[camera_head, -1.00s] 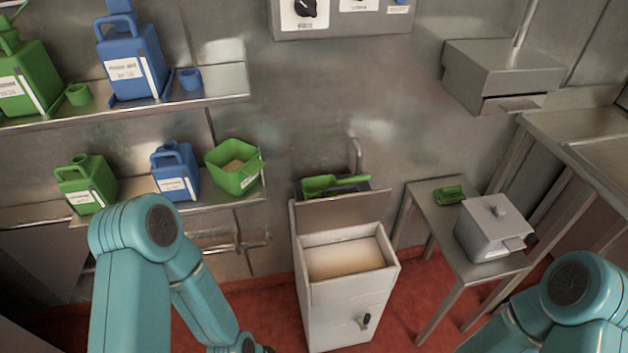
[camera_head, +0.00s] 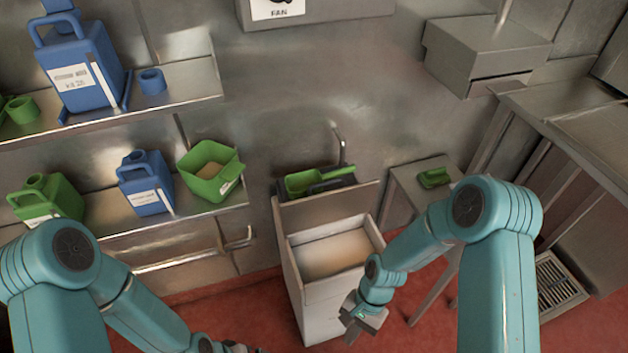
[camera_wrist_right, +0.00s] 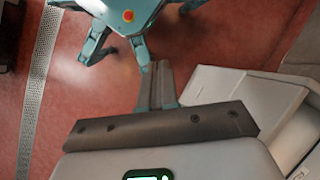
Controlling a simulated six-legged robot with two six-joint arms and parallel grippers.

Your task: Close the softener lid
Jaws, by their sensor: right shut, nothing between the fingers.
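The softener bin is a pale grey upright box (camera_head: 316,307) holding a pale, powder-like fill (camera_head: 335,252). Its lid (camera_head: 325,207) is open, standing up along the bin's back edge. My right gripper (camera_head: 351,334) is shut and empty, low beside the bin's front right side. In the right wrist view, the shut fingers (camera_wrist_right: 160,85) point past the pale bin (camera_wrist_right: 240,90), which is to their right. I cannot tell whether they touch it.
A green scoop (camera_head: 318,180) lies in a dark holder behind the lid. A wall pipe (camera_head: 342,146) rises there. A side table (camera_head: 405,185) with a green item (camera_head: 434,178) stands right, partly behind my right arm. Shelves at left hold jugs and a green tub (camera_head: 210,171). Red floor lies around the bin.

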